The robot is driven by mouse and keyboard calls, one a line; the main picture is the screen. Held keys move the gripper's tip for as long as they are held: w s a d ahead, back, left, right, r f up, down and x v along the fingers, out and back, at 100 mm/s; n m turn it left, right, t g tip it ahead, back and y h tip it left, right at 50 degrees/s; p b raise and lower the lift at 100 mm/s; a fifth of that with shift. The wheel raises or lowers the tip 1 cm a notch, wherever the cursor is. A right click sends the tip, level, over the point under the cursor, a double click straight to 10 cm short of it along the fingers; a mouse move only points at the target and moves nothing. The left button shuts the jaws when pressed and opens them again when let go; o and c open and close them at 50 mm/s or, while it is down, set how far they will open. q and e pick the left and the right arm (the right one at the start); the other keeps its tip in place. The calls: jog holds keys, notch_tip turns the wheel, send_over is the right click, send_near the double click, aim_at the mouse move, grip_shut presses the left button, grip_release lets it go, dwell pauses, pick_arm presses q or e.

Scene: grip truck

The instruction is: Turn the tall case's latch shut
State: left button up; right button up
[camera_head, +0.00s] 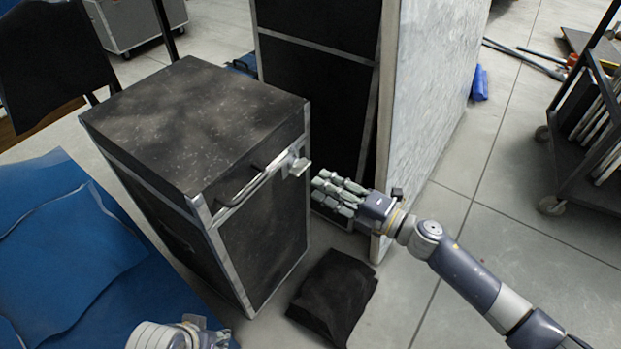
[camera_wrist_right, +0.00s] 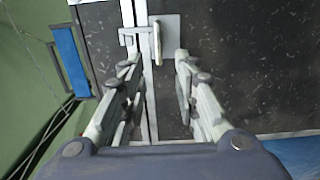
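The tall case (camera_head: 262,240) is black with metal edges and stands upright with its lid down. Its metal latch (camera_head: 298,165) is at the upper right corner of the front, beside a bar handle (camera_head: 245,190). In the right wrist view the latch (camera_wrist_right: 157,42) shows as an upright lever on a plate at the metal seam. My right gripper (camera_head: 323,188) is just right of the latch, apart from it. In the wrist view its fingers (camera_wrist_right: 154,62) are spread, with the latch ahead between the tips. My left gripper (camera_head: 205,335) is partly cut off at the bottom edge.
A tall panel (camera_head: 425,110) stands close behind my right gripper. A dark folded cloth (camera_head: 333,295) lies on the floor below it. A blue sheet (camera_head: 70,260) covers the floor at left. A wheeled cart (camera_head: 590,130) is at right, with clear floor before it.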

jog(key=v, duration=0.6)
jog(key=shift+a, duration=0.1)
dwell(0.3)
